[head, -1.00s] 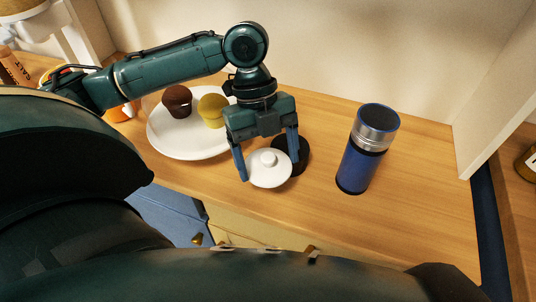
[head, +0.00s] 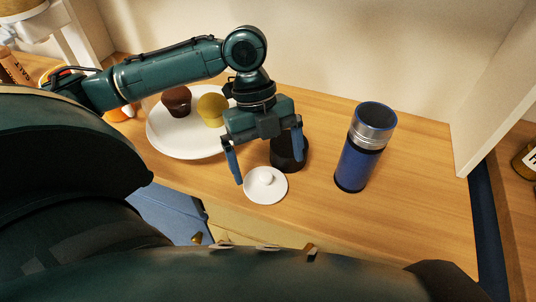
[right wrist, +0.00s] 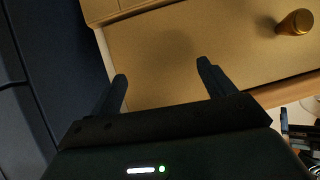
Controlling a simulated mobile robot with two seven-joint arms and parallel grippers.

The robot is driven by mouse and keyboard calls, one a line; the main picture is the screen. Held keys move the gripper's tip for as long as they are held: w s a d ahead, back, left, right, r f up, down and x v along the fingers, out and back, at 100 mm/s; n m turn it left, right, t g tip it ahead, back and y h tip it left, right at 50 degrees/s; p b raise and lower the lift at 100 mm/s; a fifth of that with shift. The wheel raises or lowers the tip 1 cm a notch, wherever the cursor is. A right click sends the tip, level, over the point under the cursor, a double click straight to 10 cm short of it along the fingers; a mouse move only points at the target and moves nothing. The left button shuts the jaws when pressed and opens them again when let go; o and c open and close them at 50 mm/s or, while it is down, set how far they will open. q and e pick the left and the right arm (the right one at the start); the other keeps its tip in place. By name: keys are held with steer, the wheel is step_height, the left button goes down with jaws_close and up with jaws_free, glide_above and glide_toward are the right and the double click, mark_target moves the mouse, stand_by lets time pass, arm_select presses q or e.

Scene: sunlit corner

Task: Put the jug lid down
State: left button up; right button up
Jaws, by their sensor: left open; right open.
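The jug lid (head: 262,195), a white disc with a round knob, lies knob up on the wooden counter near its front edge. My left gripper (head: 268,168) is open just above and behind the lid, its blue fingers spread to either side and the space between them empty. In the right wrist view my right gripper (right wrist: 162,72) is open and empty in front of a drawer front. No jug is clearly recognisable in view.
A dark round object (head: 288,157) stands close behind the lid, partly hidden by a finger. A blue flask (head: 358,165) stands to the right. A white plate (head: 170,148) with two muffins is at left. A drawer knob (right wrist: 295,22) shows by my right gripper.

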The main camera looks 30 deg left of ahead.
arm_select(q)
steer(key=shift+s+f, duration=0.2)
steer(key=shift+f, duration=0.1)
steer(key=shift+r, duration=0.25)
steer(key=p+v, duration=0.1)
steer(key=v, duration=1.2)
steer(key=shift+w+f, duration=0.1)
steer(key=shift+w, duration=0.05)
